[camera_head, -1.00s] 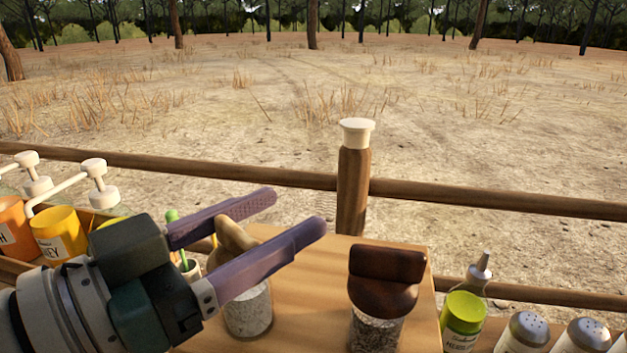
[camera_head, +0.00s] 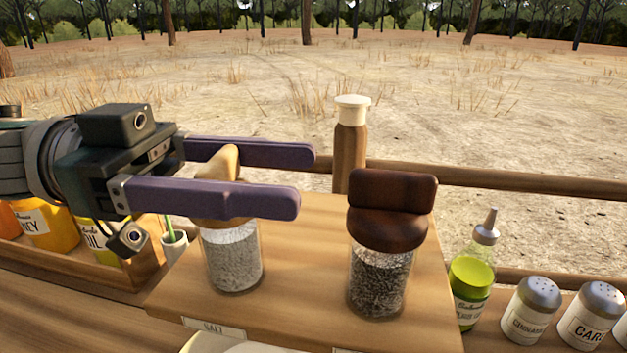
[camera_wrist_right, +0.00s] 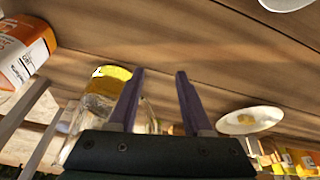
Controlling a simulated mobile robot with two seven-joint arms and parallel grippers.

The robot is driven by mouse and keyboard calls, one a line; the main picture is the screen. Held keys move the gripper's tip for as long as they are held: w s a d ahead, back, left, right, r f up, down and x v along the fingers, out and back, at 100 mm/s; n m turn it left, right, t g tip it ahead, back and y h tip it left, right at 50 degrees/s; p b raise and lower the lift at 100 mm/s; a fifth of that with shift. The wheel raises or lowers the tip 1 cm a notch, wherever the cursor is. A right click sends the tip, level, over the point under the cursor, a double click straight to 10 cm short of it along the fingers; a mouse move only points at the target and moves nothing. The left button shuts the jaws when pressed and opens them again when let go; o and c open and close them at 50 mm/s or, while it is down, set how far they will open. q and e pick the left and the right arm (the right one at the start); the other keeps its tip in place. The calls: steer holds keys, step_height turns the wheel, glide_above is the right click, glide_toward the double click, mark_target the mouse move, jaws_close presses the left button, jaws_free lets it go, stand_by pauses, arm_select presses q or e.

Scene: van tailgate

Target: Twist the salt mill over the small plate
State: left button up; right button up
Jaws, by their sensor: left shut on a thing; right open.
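The salt mill (camera_head: 232,262) has a clear body of white grains and a light wooden top. It stands upright on the wooden stand, behind a small label. My left gripper (camera_head: 304,179) comes in level from the left and is shut on the wooden top, one finger on each side. The near finger hides part of the top. A white plate (camera_wrist_right: 268,121) with a small yellow thing on it shows in the right wrist view; a pale rim (camera_head: 232,345) at the head view's bottom edge may be a plate. My right gripper (camera_wrist_right: 160,76) is open and empty.
A dark-topped pepper mill (camera_head: 380,275) stands right of the salt mill. A green-yellow squeeze bottle (camera_head: 471,285) and shakers (camera_head: 530,310) are further right. Pump bottles sit in a crate at left. A yellow-lidded jar (camera_wrist_right: 95,105) is close to my right gripper's left finger.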

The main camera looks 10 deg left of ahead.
arm_select(q)
steer(key=shift+s+f+m+g+b, duration=0.1)
steer(key=shift+s+m+g+b, duration=0.05)
steer(key=shift+m+g+b, duration=0.8)
steer(key=shift+s+m+g+b, duration=0.15)
steer(key=shift+m+g+b, duration=0.4)
steer(key=shift+g, duration=0.7)
arm_select(e)
steer(key=shift+f, duration=1.95)
arm_select(q)
steer(key=o, duration=1.4)
steer(key=shift+c, duration=0.2)
